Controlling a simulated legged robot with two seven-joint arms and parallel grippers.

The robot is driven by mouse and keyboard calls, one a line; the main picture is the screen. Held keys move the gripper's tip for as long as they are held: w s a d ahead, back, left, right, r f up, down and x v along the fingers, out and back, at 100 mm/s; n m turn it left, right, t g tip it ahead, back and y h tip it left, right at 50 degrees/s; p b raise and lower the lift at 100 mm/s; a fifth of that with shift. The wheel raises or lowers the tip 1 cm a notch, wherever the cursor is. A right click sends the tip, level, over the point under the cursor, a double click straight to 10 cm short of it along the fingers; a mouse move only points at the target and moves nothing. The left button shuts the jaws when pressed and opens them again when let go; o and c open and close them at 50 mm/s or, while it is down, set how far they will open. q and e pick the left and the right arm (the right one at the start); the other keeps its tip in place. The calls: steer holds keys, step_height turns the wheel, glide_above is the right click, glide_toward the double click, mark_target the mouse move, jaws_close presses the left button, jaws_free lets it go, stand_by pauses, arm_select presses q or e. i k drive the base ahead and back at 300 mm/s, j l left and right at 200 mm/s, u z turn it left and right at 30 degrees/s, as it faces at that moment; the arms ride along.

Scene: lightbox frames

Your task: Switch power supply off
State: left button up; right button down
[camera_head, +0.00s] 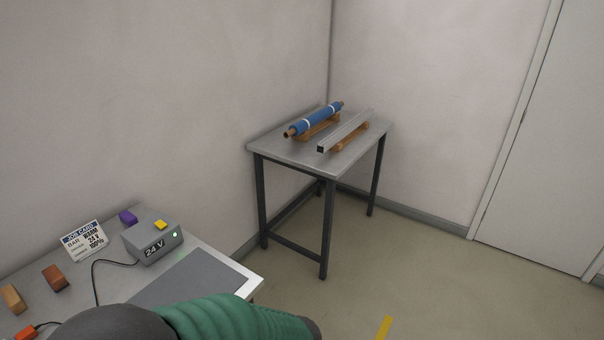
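The power supply (150,242) is a grey box marked "24 V" on the workbench at the lower left. A yellow button or switch (161,225) sits on its top. A small green light (174,235) glows on its front face. A dark cable runs from its left side toward the front of the bench. A green, ribbed arm part of mine with a dark rounded end crosses the bottom of the view in front of the bench. Neither gripper shows.
A job card (85,241), a purple block (128,217) and brown blocks (55,278) are on the bench near the supply. A dark grey mat (190,277) lies right of it. A separate table (285,150) holds a blue roll and a metal bar. Open floor lies right.

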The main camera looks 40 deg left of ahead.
mark_target(160, 225)
steer(key=i+u, duration=0.25)
steer(key=i, duration=0.2)
steer(key=i+l+u, duration=0.2)
steer(key=i, duration=0.25)
steer(key=i+l+u, duration=0.25)
steer(key=i, duration=0.2)
steer(key=j, duration=0.1)
